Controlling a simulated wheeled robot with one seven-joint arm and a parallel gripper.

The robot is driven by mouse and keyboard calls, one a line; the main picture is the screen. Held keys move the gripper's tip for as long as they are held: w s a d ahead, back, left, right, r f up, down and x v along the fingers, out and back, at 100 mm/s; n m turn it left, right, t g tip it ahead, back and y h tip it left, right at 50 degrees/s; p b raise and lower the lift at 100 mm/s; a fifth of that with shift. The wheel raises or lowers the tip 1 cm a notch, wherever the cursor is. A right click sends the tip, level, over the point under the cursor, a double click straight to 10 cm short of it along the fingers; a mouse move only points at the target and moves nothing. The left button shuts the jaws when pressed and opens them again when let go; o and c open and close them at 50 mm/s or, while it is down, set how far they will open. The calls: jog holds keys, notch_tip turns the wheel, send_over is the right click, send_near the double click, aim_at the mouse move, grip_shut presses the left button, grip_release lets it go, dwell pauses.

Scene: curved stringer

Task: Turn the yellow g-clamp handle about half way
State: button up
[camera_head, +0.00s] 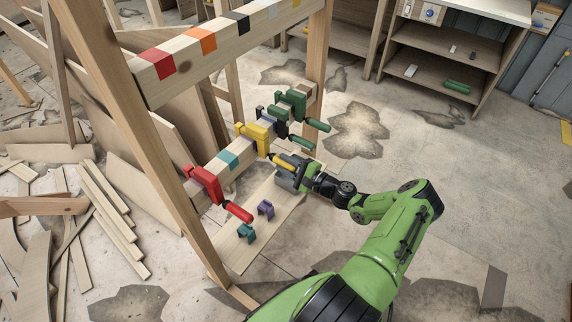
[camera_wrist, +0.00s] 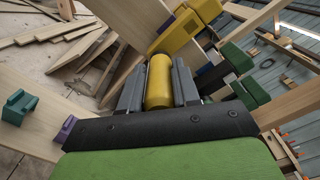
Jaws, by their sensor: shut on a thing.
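The yellow g-clamp (camera_head: 256,135) sits on the lower wooden beam (camera_head: 228,160) between the red clamp and the dark and green clamps. Its yellow handle (camera_head: 282,160) points out from the beam toward my arm. My gripper (camera_head: 290,170) is at that handle. In the wrist view the yellow handle (camera_wrist: 159,80) lies between the two grey fingers, and my gripper (camera_wrist: 158,85) is shut on it. The yellow clamp body (camera_wrist: 180,42) shows just beyond the fingertips. The handle's far end near the palm is partly hidden.
A red clamp (camera_head: 206,184) and green clamps (camera_head: 290,103) sit on the same beam, either side. A purple block (camera_head: 265,209) and a teal block (camera_head: 245,233) rest on the board below. Wooden posts frame the beams. Open floor (camera_head: 430,150) lies to the right.

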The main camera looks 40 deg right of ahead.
jog(key=m, duration=0.3)
jog(key=shift+m, duration=0.3)
jog(key=shift+d+m+p, duration=0.1)
jog(key=shift+m+p, duration=0.2)
jog(key=shift+m, duration=1.5)
grip_shut()
jog(key=o, duration=1)
grip_release()
jog(key=shift+o, duration=0.2)
jog(key=p+v, duration=0.2)
jog(key=v, duration=1.3)
jog(key=shift+s+d, duration=0.2)
jog(key=shift+s, duration=0.15)
